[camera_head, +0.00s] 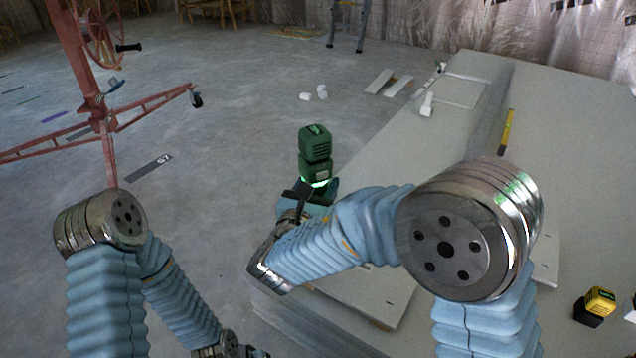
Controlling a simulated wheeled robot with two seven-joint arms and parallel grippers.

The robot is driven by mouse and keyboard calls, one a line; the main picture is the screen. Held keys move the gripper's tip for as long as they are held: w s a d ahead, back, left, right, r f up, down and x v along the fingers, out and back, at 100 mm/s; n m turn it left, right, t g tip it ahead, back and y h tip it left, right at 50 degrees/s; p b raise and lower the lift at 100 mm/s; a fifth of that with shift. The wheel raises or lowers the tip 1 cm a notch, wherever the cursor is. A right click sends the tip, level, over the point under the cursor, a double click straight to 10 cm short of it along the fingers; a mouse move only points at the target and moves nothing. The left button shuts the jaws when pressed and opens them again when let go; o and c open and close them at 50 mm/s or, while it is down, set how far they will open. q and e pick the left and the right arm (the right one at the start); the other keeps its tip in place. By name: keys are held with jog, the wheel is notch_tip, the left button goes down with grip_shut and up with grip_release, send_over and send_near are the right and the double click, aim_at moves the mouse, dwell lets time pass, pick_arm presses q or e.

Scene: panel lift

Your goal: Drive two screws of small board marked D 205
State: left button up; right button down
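A green power tool, which looks like a cordless screwdriver (315,155), stands upright near the left edge of the panel stack, with a lit ring low on it. My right gripper (300,200) is at its lower part and appears shut on it; the arm partly hides the grip. A small light board (385,308) lies on the stack under my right forearm, mostly hidden. I cannot read a D 205 mark or make out screws. My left arm hangs down at the lower left, and its gripper is outside the picture.
The stack of large grey panels (570,150) fills the right side. On it lie a yellow level (507,130) and a yellow-black tape measure (600,301). A red wheeled panel lift (95,110) stands at the left. The concrete floor between is mostly clear.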

jog(key=shift+f, duration=0.25)
jog(key=shift+s+f+b, duration=0.1)
jog(key=shift+f+b, duration=0.9)
jog(key=shift+f, duration=0.1)
dwell(2.6)
jog(key=shift+r, duration=0.1)
dwell(0.8)
jog(key=shift+r+p, duration=1.7)
jog(key=shift+r, duration=0.6)
